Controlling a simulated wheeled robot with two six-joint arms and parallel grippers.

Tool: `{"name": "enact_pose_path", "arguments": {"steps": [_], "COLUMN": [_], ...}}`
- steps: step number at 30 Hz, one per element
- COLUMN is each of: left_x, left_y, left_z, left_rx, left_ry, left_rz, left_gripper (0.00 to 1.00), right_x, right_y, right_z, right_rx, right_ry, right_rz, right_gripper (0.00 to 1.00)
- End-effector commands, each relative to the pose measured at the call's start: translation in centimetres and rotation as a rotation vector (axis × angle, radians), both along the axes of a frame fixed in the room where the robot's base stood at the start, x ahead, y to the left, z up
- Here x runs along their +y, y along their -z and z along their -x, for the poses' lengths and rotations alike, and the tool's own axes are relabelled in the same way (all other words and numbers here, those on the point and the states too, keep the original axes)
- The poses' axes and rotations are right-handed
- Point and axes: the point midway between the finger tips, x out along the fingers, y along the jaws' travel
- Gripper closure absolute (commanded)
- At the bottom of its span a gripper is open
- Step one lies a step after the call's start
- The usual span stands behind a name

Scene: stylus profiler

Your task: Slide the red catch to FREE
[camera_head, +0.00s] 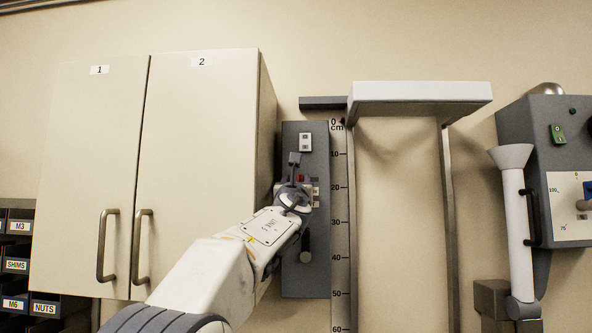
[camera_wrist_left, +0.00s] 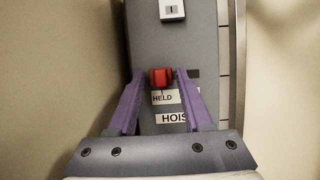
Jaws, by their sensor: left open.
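The red catch (camera_wrist_left: 160,77) is on a grey wall panel (camera_head: 308,250) and lies between my left gripper's purple fingertips (camera_wrist_left: 159,74) in the left wrist view. The left gripper is open, with one finger on each side of the catch; I cannot tell whether either touches it. A HELD label (camera_wrist_left: 163,98) is just below the catch, and a HOIST-type label (camera_wrist_left: 173,118), partly hidden, is below that. In the head view my left gripper (camera_head: 298,181) is at the panel and hides much of the catch (camera_head: 301,178). My right gripper is not in view.
A switch marked I (camera_head: 305,142) is above the catch. A dark lever handle (camera_head: 305,247) is lower on the panel. The cabinet (camera_head: 200,170) stands close on the left, and a ruled scale (camera_head: 339,220) and a white-topped frame (camera_head: 420,92) are on the right.

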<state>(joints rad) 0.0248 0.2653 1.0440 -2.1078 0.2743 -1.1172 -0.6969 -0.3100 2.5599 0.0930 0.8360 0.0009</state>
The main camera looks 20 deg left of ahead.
Motion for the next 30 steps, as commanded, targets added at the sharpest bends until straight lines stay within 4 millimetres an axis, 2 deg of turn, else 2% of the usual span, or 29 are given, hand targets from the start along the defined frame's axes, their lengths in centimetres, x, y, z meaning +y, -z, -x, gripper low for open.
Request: {"name": "enact_pose_path", "arguments": {"steps": [2, 11, 13, 15, 16, 30], "left_x": [0.16, 0.23, 0.22, 0.22, 0.22, 0.22], "left_y": [-0.31, -0.21, -0.21, -0.21, -0.21, -0.22], "left_z": [-0.46, -0.68, -0.67, -0.67, -0.66, -0.64], "left_rx": [0.0, 0.0, 0.0, 0.0, 0.0, 0.0], "left_ry": [-0.001, -0.001, -0.001, -0.001, -0.001, -0.001], "left_rz": [0.0, 0.001, 0.001, 0.001, 0.001, 0.001], "left_gripper": [0.5, 0.5, 0.69, 0.96, 1.0, 1.0], "right_x": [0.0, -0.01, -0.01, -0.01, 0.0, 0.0], "right_y": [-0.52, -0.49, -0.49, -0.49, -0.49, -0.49], "right_z": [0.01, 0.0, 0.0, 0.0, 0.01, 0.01], "right_rx": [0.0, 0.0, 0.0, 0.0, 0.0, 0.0], "right_ry": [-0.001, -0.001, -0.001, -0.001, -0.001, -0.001], "right_rz": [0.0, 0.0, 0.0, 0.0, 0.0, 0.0], "right_gripper": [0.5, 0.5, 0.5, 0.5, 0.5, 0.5]}}
